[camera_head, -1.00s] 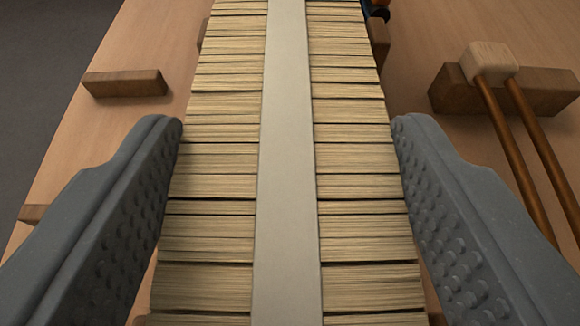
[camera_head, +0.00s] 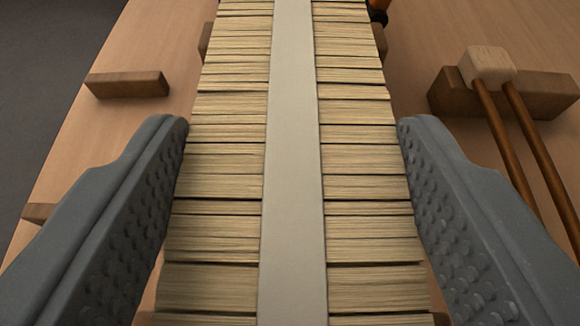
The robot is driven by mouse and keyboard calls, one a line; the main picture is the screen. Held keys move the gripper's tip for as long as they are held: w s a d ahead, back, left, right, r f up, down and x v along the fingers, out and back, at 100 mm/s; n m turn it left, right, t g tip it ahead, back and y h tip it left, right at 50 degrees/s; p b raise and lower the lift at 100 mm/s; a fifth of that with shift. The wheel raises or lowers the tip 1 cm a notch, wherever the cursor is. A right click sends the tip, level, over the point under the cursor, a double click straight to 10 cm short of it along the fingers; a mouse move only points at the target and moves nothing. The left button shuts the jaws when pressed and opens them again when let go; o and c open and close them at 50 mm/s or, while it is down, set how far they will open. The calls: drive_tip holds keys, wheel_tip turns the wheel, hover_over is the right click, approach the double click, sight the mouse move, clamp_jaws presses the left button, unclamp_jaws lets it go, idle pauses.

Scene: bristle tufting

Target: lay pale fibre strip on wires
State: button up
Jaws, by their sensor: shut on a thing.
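The pale fibre strip (camera_head: 219,190) is a long row of straw-coloured bristle bundles lying crosswise, with a plain light grey band (camera_head: 293,170) along its middle. It runs from the bottom edge of the picture up past the top edge. My gripper (camera_head: 292,125) has one grey studded finger on each side of the strip, and the fingers are shut on its side edges. Two copper-brown wires (camera_head: 541,145) run side by side at the right, apart from the strip. Their upper ends enter a pale wooden block (camera_head: 487,65).
The pale block sits against a dark wooden bar (camera_head: 547,93) on the wooden table (camera_head: 420,40). A small wooden block (camera_head: 127,84) lies at the left, and another (camera_head: 36,213) shows below it. A dark and orange item (camera_head: 378,10) is partly hidden at the top. The table's left edge curves beside grey floor.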

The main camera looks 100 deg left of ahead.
drive_tip(key=shift+w+f, duration=0.1)
drive_tip(key=shift+w, duration=0.05)
drive_tip(key=shift+s+d+f, duration=0.1)
drive_tip(key=shift+s+f, duration=0.1)
drive_tip(key=shift+f, duration=0.75)
idle(0.3)
drive_tip(key=o, duration=1.1)
drive_tip(key=shift+w, duration=0.1)
drive_tip(key=shift+o, duration=0.2)
drive_tip(key=shift+w+r, duration=0.1)
drive_tip(key=shift+r, duration=0.05)
